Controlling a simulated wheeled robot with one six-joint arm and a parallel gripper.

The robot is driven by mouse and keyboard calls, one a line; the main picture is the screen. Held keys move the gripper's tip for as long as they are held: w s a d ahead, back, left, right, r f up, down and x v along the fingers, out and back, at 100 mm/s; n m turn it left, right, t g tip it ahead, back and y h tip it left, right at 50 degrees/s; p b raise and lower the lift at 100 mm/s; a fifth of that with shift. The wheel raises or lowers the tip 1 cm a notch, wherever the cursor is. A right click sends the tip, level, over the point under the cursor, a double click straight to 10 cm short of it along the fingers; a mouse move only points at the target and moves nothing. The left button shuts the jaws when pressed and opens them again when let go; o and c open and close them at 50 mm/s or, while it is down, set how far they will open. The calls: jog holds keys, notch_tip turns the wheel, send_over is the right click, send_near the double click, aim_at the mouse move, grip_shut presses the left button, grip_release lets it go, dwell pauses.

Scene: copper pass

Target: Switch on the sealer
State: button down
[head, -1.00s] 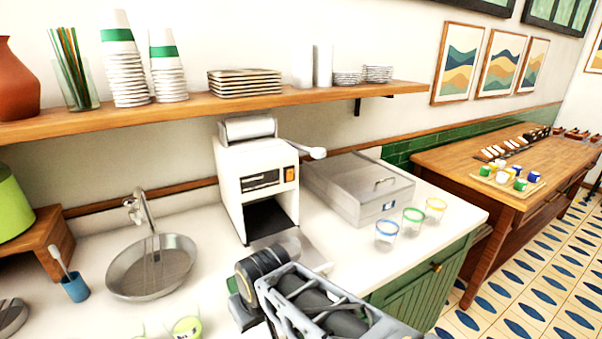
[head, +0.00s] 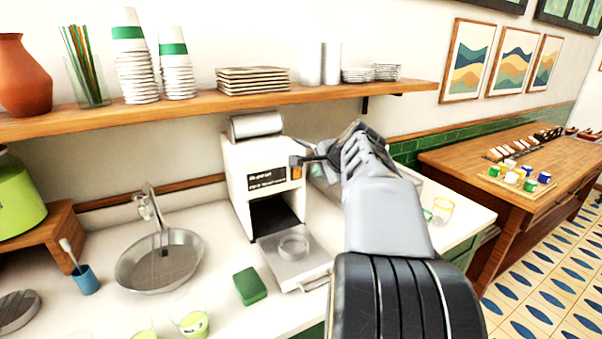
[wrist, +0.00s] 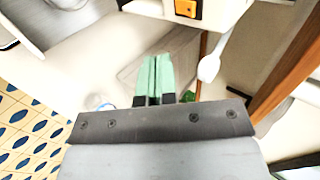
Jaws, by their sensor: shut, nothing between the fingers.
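The sealer (head: 240,185) is a white machine on the counter, with a film roll on top and an open dark bay in front. Its orange switch (head: 296,173) is at the upper right of its front, beside a dark text panel. The switch also shows at the top edge of the wrist view (wrist: 185,8). The sealer's white lever (wrist: 209,66) shows right of my fingers there. My gripper (head: 304,160) is by the sealer's upper right side, near the switch. In the wrist view its green fingertips (wrist: 155,60) are together and empty, apart from the switch.
A metal tray with a ring (head: 294,247) sticks out in front of the sealer. A yellow-rimmed cup (head: 443,211) stands right of my arm. A shelf (head: 200,107) runs above.

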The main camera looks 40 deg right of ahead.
jog(key=shift+d+r, duration=0.1)
jog(key=shift+d, duration=0.1)
jog(key=p, duration=0.3)
send_near(297, 175)
jog(key=s+f+x, duration=0.1)
jog(key=x, duration=0.4)
jog(key=shift+w+d+r, duration=0.1)
jog(key=shift+w, duration=0.9)
